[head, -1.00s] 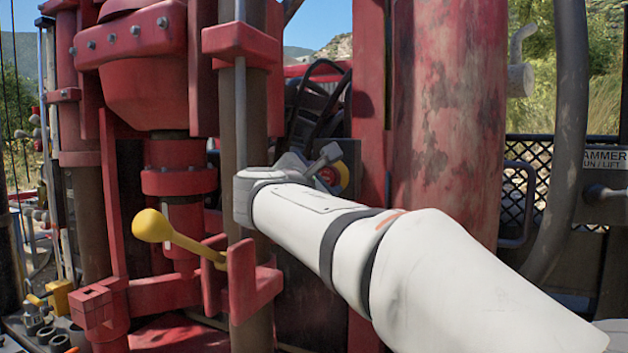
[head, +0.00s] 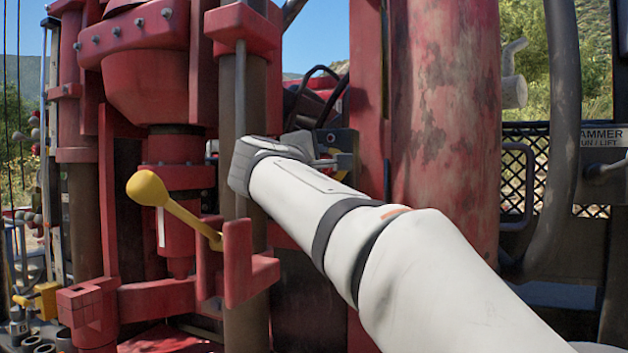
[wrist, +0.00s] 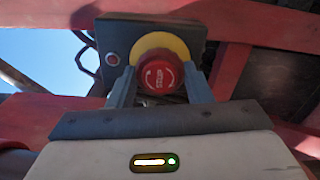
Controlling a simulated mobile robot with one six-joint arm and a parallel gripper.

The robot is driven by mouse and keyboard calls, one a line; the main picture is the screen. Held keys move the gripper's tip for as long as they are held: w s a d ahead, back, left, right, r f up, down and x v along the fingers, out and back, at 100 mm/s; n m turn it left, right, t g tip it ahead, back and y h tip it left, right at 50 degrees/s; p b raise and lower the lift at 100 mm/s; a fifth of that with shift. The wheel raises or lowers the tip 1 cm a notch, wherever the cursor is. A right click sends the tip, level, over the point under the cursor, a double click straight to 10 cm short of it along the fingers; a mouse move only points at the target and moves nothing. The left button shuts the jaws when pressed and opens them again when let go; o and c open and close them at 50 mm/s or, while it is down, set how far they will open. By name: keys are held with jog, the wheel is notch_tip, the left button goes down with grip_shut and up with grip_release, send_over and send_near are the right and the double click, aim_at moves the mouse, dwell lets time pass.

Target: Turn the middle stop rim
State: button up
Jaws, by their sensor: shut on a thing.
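The red stop button (wrist: 160,78) shows in the wrist view, with white lettering and arrows on its face. A yellow ring (wrist: 160,43) lies behind it, on a dark grey box (wrist: 117,34). My gripper (wrist: 159,73) has one grey finger on each side of the red rim and is shut on it. In the head view my wrist hides the button's face; part of the dark box (head: 346,142) shows just beyond it, with my gripper (head: 328,162) in front.
A yellow-knobbed lever (head: 147,188) sticks out left of my wrist. A thick red column (head: 445,110) stands close to the right of my arm. A dark vertical post (head: 243,110) stands just left of my wrist. A small round red light (wrist: 112,59) sits on the box.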

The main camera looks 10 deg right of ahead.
jog(key=shift+m+b, duration=0.35)
jog(key=shift+m, duration=0.25)
jog(key=shift+r, duration=0.1)
jog(key=o, duration=1)
jog(key=v, duration=0.8)
jog(key=shift+b, duration=0.45)
jog(key=shift+w+d, duration=0.1)
